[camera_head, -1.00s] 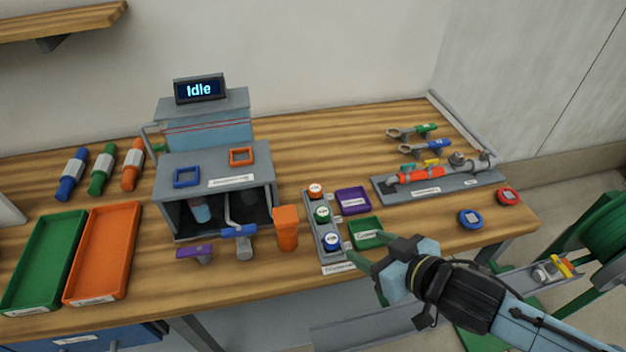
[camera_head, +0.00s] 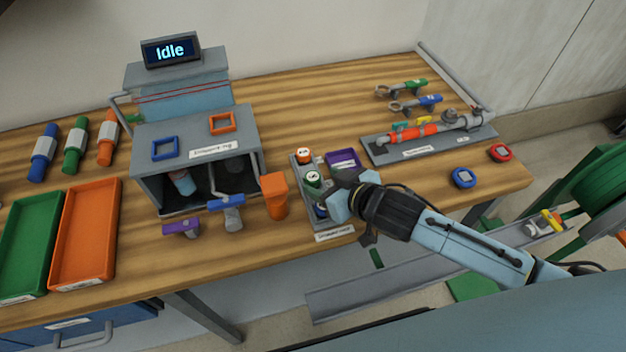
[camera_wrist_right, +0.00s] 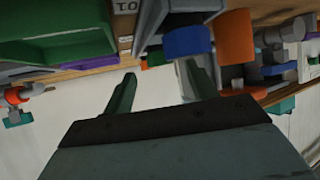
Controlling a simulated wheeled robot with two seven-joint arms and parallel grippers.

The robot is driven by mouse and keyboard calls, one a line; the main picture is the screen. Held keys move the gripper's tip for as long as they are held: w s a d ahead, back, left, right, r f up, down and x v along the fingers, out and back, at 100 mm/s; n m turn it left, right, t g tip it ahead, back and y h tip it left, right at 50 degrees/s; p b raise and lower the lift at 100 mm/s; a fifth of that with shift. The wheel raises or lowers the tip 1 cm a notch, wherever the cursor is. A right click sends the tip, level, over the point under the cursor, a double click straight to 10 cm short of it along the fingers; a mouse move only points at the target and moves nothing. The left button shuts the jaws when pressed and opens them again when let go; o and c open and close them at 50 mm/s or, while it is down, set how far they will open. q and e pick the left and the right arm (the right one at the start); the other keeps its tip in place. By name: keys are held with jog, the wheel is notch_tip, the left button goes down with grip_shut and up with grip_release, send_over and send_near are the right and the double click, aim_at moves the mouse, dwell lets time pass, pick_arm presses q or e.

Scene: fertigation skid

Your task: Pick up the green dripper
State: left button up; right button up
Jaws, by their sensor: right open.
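The green dripper (camera_head: 313,179) stands in the grey rack (camera_head: 297,172), between an orange-topped dripper (camera_head: 303,156) and a blue one (camera_head: 320,211) in the head view. The blue one is partly hidden by my right gripper (camera_head: 336,206). That gripper is over the front right of the rack, just to the right of and nearer than the green dripper. In the right wrist view, its two fingers (camera_wrist_right: 157,75) are spread with nothing between them. I cannot tell the green dripper for sure in that view. My left gripper is not in view.

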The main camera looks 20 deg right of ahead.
aim_at(315, 178)
jog(key=x, duration=0.3)
jog(key=shift+w+a+f, duration=0.1)
jog(key=shift+w+a, duration=0.05)
jog(key=c, duration=1)
jog(key=shift+c, duration=0.2)
